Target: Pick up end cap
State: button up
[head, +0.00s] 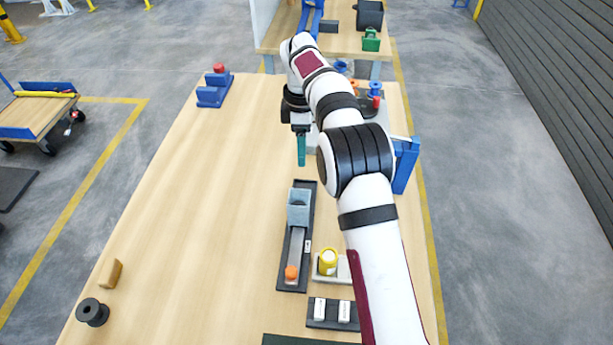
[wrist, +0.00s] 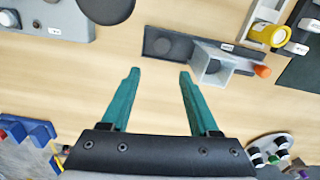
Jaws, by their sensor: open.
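My gripper (wrist: 160,74) is open and empty, its two teal fingers apart above bare wood in the wrist view. In the head view my gripper (head: 301,164) points down over the table, behind the dark tray (head: 311,225). The orange piece also shows in the wrist view (wrist: 262,71), right of the gripper. A yellow cylinder (head: 328,262) stands in a light holder beside the tray. I cannot tell which piece is the end cap.
A dark plate with white blocks (head: 332,311) lies at the front. A black spool (head: 92,312) and a wooden wedge (head: 111,273) lie front left. A blue stand with a red top (head: 213,90) is at the back left. The table's left middle is clear.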

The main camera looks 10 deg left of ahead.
aim_at(305, 185)
jog(key=f, duration=1.3)
jog(key=shift+s+d+f, duration=0.2)
jog(key=shift+d+f, duration=0.1)
grip_shut()
